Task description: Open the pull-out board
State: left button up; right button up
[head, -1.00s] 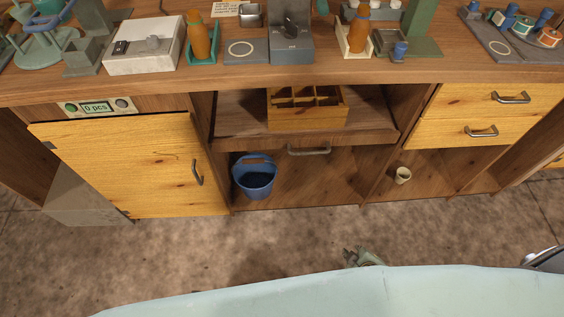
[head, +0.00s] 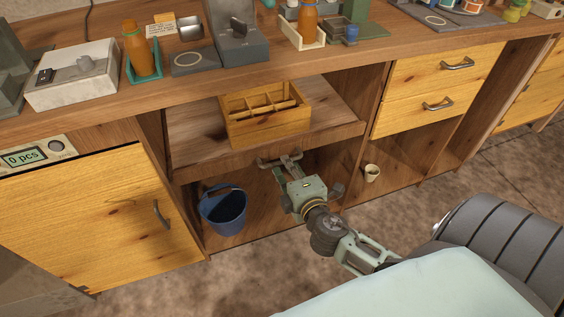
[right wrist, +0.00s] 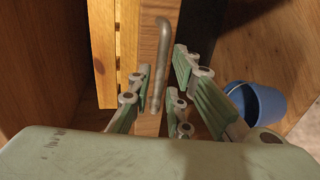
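The pull-out board (head: 195,133) is a brown wooden shelf in the middle bay of the counter, with a metal bar handle (head: 266,163) on its front edge. My right gripper (head: 286,162) is at this handle. In the right wrist view the handle (right wrist: 162,50) runs down between the two finger pairs of the right gripper (right wrist: 164,88). The fingers are spread, with gaps on both sides of the bar. The board's front edge (right wrist: 148,42) lies just behind it. The board looks pushed in. My left gripper is not in view.
A yellow divided box (head: 262,128) stands on the board. A blue bucket (head: 223,214) and a small cup (head: 372,173) stand below. A cabinet door (head: 90,220) is at the left, drawers (head: 415,112) at the right. The floor in front looks clear.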

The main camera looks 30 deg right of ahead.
jog(key=shift+x, duration=1.55)
jog(key=shift+s, duration=0.1)
jog(key=shift+c, duration=0.4)
grip_shut()
